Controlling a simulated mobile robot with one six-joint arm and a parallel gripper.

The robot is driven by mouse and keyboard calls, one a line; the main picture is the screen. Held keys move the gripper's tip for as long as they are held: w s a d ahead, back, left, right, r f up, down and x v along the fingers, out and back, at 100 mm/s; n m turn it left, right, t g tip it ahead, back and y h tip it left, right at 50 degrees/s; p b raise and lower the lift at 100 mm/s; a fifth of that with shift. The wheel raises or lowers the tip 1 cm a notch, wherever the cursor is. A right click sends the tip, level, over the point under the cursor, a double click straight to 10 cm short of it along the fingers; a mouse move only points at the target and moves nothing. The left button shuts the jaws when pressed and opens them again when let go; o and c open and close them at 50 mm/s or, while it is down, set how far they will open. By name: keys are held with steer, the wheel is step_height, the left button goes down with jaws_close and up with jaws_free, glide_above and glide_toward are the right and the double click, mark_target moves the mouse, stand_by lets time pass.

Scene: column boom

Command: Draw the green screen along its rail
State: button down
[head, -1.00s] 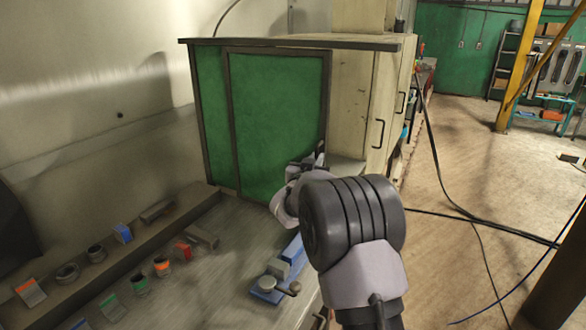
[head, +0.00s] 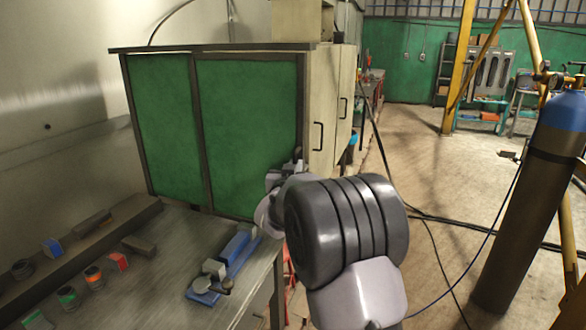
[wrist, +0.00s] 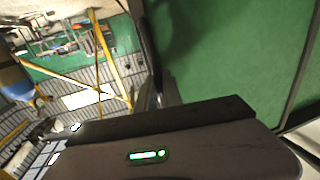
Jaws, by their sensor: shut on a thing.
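The green screen (head: 247,125) is a dark-framed panel hanging under a dark top rail (head: 215,47). A second green panel (head: 162,125) stands to its left. The screen's right edge reaches the corner of the cream cabinet. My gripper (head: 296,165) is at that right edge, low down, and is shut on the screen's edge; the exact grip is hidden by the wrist. In the wrist view the green screen (wrist: 235,55) fills the right side, with its dark frame upright by the fingers (wrist: 157,98).
A metal bench (head: 165,275) in front carries a blue vise-like tool (head: 222,268) and several small coloured parts. The cream cabinet (head: 322,115) has doors on the right. A gas cylinder (head: 530,200) stands at right, with cables on the open floor (head: 410,160).

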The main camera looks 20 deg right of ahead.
steer(key=c, duration=1.5)
jaws_free()
steer(key=p+v, duration=0.1)
steer(key=v, duration=1.6)
steer(key=shift+s, duration=0.2)
steer(key=shift+a, duration=0.15)
